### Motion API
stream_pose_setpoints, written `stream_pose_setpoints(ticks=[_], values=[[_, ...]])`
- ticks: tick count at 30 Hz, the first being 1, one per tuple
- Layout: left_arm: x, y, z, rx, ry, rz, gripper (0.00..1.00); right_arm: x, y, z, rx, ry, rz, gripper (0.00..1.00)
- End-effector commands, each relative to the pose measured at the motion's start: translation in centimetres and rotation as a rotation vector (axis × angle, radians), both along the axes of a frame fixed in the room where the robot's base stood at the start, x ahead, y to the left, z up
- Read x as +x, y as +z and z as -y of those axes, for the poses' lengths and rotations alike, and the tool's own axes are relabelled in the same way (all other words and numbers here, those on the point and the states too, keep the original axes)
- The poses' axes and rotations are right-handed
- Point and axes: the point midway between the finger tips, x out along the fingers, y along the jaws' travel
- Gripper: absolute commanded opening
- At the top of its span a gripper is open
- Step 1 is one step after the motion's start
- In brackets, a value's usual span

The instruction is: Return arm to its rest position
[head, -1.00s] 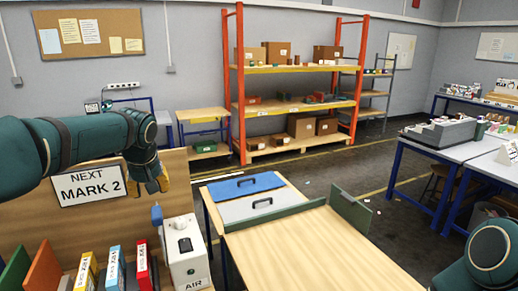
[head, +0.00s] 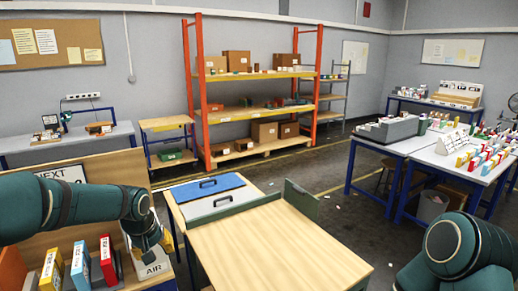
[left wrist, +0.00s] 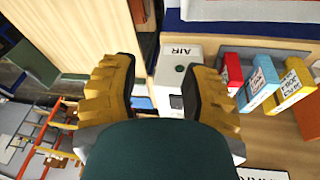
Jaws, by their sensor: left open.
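My left arm (head: 70,203) comes in from the left and bends down at the wrist. My left gripper (head: 163,243) is partly hidden behind its own wrist, in front of the wooden board, near the white AIR box (head: 150,265). In the left wrist view my left gripper (left wrist: 160,95) has its two yellow fingers wide apart with nothing held. The AIR box (left wrist: 180,72) shows beyond and between the fingers. My right arm (head: 455,245) shows only as rounded links at the lower right; its gripper is out of view.
Red, blue and yellow labelled blocks (head: 80,265) stand close below my left arm. The wooden board (head: 115,170) with a NEXT sign (head: 62,172) is behind it. The wooden table top (head: 280,250) in the middle is bare. Orange shelving (head: 200,95) stands farther back.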

Motion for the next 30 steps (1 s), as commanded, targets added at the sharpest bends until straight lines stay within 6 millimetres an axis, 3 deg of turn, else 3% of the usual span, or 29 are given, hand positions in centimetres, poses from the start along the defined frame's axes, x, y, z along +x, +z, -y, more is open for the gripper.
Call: stream_pose_setpoints(ticks=[1, 6, 9, 12, 18, 23, 30], values=[[-0.8, -3.3, 1.7, -0.032, -0.039, -0.022, 0.46, 0.0, 0.0, 0.0, 0.0, 0.001, 0.0, 0.47], [-4.5, -12.8, 7.6, -0.152, -0.144, -0.048, 0.46, -0.1, 0.0, 0.0, 0.0, 0.0, -0.001, 0.47], [-7.9, -17.6, 10.5, -0.213, -0.178, -0.059, 0.46, -0.1, 0.0, 0.0, 0.0, -0.001, -0.001, 0.47], [-11.5, -21.1, 12.8, -0.256, -0.193, -0.067, 0.46, -0.1, 0.0, 0.0, 0.0, 0.0, -0.001, 0.47], [-18.2, -25.5, 15.5, -0.295, -0.199, -0.085, 0.46, 0.0, 0.0, 0.0, 0.0, 0.0, -0.001, 0.47], [-23.8, -27.5, 16.7, -0.296, -0.197, -0.105, 0.46, -0.1, 0.0, 0.0, 0.0, 0.0, -0.001, 0.47], [-23.1, -32.5, 16.8, -0.289, -0.2, -0.099, 0.46, -0.2, -5.2, -0.2, -0.004, 0.005, -0.007, 0.47]])
